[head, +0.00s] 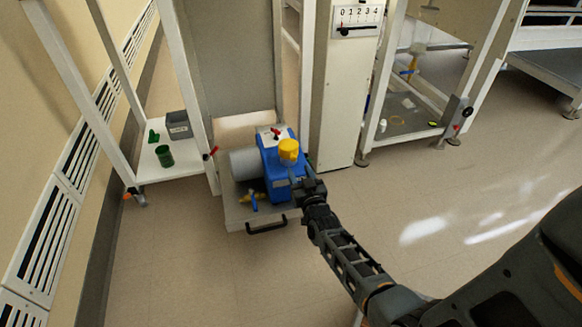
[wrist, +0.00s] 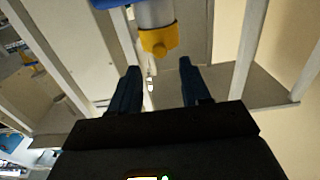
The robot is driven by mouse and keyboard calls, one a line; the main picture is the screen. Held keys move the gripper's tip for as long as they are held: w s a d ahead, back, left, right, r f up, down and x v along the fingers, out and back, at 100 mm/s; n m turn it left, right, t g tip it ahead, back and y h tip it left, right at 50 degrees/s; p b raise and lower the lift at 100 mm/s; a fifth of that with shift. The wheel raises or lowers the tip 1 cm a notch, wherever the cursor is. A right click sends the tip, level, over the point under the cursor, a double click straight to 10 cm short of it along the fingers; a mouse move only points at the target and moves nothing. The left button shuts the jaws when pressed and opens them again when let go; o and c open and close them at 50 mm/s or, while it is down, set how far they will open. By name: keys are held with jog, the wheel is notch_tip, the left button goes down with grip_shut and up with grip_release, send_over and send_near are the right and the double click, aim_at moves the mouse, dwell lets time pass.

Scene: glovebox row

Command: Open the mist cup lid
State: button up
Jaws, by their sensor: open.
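A yellow cap (head: 289,149), which looks like the mist cup lid, sits shut on top of a blue pump (head: 277,178). In the wrist view a yellow cap (wrist: 159,40) shows at the end of a grey-white cylinder (wrist: 154,13), just beyond my fingertips. My gripper (head: 300,177) is beside the pump's right side, a little below the cap. In the wrist view my gripper (wrist: 158,68) has its two dark fingers spread, with nothing held between them. Whether a finger touches the pump cannot be told.
The pump stands on a low pull-out shelf with a black handle (head: 267,226). A grey motor cylinder (head: 246,163) and a yellow-blue valve (head: 254,199) are on it. A green cup (head: 164,156) stands on the left shelf. A white post (head: 341,95) rises behind. Floor at right is clear.

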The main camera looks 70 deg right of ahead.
aim_at(294, 159)
jog(key=shift+b+x, duration=0.65)
jog(key=shift+x, duration=1.9)
jog(key=shift+c, duration=0.5)
grip_shut()
